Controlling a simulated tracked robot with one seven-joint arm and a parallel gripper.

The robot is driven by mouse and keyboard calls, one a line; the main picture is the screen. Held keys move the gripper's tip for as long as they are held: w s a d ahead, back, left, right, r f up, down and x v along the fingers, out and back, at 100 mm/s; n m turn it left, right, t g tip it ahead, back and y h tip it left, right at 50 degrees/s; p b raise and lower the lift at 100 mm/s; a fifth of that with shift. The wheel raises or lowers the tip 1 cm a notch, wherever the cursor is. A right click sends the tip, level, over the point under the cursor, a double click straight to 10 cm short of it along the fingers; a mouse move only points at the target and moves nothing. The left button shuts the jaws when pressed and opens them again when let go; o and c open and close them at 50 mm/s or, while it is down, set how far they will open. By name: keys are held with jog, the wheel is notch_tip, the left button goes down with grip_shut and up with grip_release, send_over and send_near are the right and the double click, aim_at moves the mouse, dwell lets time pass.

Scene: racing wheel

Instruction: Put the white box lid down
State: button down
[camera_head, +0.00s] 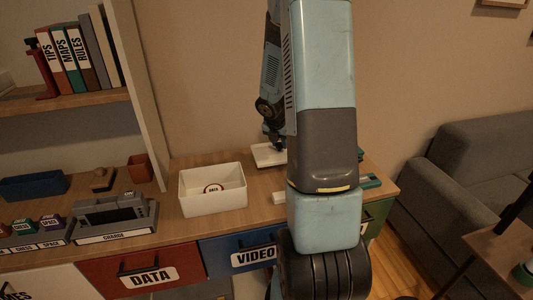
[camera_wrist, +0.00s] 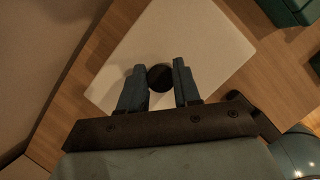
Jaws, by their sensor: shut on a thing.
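The white box lid (camera_head: 265,157) is near the back of the wooden desk, just left of my arm, which hides part of it. In the wrist view the lid (camera_wrist: 205,38) is a flat white panel with a round black knob (camera_wrist: 159,77) in its middle. My gripper (camera_wrist: 161,88) is shut on the knob, one finger on each side. In the head view my gripper (camera_head: 277,147) is over the lid. The lid looks level and close to the desk top; I cannot tell whether it touches. The open white box (camera_head: 212,197) stands to the left, with a round red-rimmed item inside.
Green objects (camera_head: 370,181) lie right of my arm, and also show in the wrist view (camera_wrist: 290,10). A small white item (camera_head: 279,198) lies right of the box. A grey charging station (camera_head: 115,215) and a shelf with binders (camera_head: 75,60) are left. The wall is behind.

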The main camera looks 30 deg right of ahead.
aim_at(279, 145)
jog(key=shift+f, duration=1.45)
jog(key=c, duration=0.8)
grip_release()
